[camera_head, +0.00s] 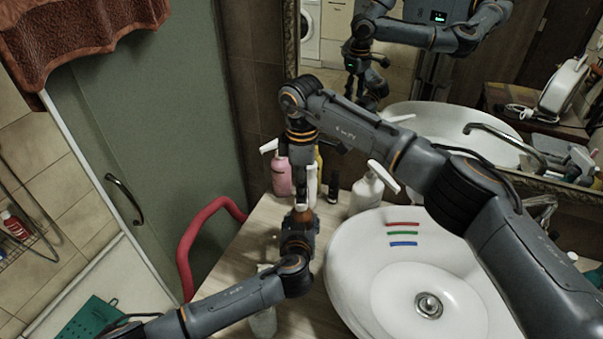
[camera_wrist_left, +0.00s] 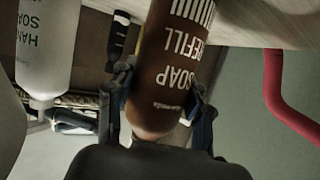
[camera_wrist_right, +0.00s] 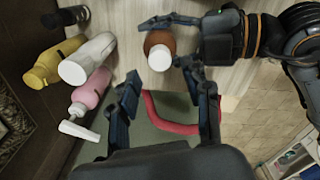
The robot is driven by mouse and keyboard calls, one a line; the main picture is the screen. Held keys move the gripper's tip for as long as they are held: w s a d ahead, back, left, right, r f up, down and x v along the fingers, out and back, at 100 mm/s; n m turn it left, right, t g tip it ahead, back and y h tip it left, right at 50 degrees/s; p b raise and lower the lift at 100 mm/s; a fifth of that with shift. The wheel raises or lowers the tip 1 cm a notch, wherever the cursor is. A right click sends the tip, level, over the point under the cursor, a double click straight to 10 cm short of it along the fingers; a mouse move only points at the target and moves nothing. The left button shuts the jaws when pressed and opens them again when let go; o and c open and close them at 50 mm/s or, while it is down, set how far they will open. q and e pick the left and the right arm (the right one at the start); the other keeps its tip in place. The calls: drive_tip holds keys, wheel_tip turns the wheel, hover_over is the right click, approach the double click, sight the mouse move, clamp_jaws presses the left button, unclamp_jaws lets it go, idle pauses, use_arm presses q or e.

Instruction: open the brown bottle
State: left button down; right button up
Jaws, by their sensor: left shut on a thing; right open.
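The brown bottle (camera_head: 302,213) stands upright at the counter's left part, beside the basin. In the left wrist view the brown bottle (camera_wrist_left: 172,60) shows white "SOAP REFILL" lettering. My left gripper (camera_head: 301,228) is shut around its body, with one finger on each side. In the right wrist view the bottle's white cap (camera_wrist_right: 159,58) is on, seen from above. My right gripper (camera_wrist_right: 163,82) is open and empty, its fingers apart near the cap and not touching it as far as I can see. In the head view the right gripper (camera_head: 302,158) is above the bottle, its fingertips hard to make out.
A pink pump bottle (camera_head: 282,174), a small dark bottle (camera_head: 333,188) and a white pump bottle (camera_head: 365,192) stand behind, near the mirror. The basin (camera_head: 345,262) is at right, with coloured strips on it. A red curved rail (camera_head: 184,250) is at left.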

sight(306, 216)
use_arm(q)
drive_tip(key=shift+f, duration=0.1)
use_arm(e)
drive_tip(key=shift+f, duration=2.25)
